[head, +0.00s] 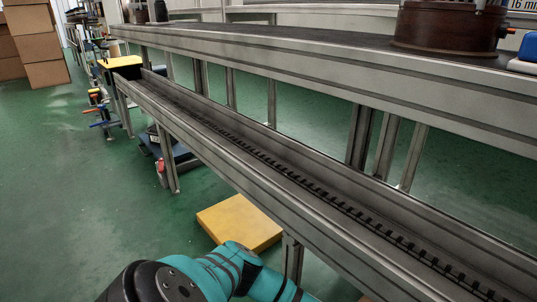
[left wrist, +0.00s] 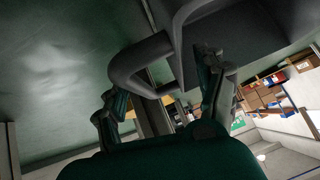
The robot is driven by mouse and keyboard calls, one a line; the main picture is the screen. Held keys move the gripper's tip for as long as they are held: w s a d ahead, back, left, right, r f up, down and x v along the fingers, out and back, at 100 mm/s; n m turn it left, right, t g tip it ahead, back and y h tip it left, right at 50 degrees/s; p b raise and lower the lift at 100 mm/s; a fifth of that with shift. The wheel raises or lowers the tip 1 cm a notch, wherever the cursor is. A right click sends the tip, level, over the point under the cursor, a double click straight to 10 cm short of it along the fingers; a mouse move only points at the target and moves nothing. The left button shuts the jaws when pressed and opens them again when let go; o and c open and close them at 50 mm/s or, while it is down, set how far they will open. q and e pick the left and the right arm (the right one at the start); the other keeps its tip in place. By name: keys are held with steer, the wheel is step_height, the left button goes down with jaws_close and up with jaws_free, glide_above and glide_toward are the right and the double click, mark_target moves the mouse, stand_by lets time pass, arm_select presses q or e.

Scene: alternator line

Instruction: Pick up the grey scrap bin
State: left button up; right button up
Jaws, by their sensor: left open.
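A dark grey body (left wrist: 245,40) with a thick looped handle (left wrist: 135,68) fills the upper middle and right of the left wrist view. It looks like the grey scrap bin, but only part of it shows. My left gripper (left wrist: 158,88) is open there, one finger on each side of the handle's near part. I cannot tell whether the fingers touch it. I make out no grey bin in the head view, where only my teal left arm shows at the bottom, without its gripper. My right gripper is in neither view.
A long metal conveyor frame (head: 262,172) with a slotted channel runs diagonally through the head view. A yellow platform (head: 240,222) lies on the green floor (head: 70,200) beside my arm. Cardboard boxes (head: 36,45) stand at the far left. The left floor is mostly clear.

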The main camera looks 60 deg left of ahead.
arm_select(q)
steer(key=shift+a, duration=0.1)
jaws_close()
stand_by(0.5)
